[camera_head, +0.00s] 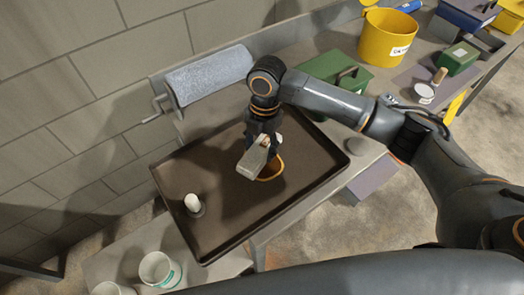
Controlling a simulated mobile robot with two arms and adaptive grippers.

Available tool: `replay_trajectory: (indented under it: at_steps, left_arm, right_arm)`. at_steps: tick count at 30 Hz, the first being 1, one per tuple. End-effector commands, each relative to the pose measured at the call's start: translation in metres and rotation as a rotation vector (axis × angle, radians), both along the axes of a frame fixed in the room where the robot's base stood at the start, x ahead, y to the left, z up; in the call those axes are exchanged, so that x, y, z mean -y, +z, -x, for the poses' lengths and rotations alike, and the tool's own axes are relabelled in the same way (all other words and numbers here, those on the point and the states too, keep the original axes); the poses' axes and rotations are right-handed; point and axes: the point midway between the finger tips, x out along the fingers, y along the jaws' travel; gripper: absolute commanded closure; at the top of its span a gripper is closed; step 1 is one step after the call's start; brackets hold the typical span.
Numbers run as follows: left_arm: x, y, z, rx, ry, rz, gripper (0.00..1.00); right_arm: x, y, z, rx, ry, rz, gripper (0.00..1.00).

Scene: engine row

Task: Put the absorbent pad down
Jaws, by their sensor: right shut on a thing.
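My right gripper (262,148) reaches in from the right and points down over the dark tray (232,215). It is shut on a small light grey-beige piece, which looks like the absorbent pad (253,163). The pad is over the right half of the tray; I cannot tell whether it touches the tray floor. A yellow-orange rim (270,178) shows just beside and partly behind the pad, and the gripper hides the rest of it. My left gripper is not in view.
A white cylinder (192,202) stands at the tray's left. A grey roll (208,76) with a crank lies behind the tray. A green box (336,70) and a yellow bucket (388,38) stand farther right. White cups (158,268) stand at the lower left. The tray's front area is bare.

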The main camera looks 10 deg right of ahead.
Motion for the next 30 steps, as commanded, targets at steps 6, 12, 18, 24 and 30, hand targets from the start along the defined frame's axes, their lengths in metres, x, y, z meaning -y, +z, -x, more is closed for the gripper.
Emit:
replay_trajectory:
  at_steps: [6, 12, 18, 24, 30]
  left_arm:
    - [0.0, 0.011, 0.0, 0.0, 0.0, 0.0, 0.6]
    - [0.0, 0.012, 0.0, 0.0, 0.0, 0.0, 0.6]
    - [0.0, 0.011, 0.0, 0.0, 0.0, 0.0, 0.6]
    - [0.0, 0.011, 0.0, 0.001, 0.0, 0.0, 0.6]
    - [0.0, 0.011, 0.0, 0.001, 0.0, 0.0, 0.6]
  right_arm:
    - [0.006, -0.028, -0.004, -0.004, -0.002, 0.004, 0.79]
    - [0.006, -0.039, -0.004, -0.001, 0.0, 0.002, 0.79]
    - [0.006, -0.04, -0.004, -0.001, -0.001, 0.002, 0.79]
    - [0.006, -0.042, -0.004, -0.001, -0.001, 0.002, 0.26]
    - [0.006, -0.041, -0.005, 0.0, -0.001, 0.001, 0.26]
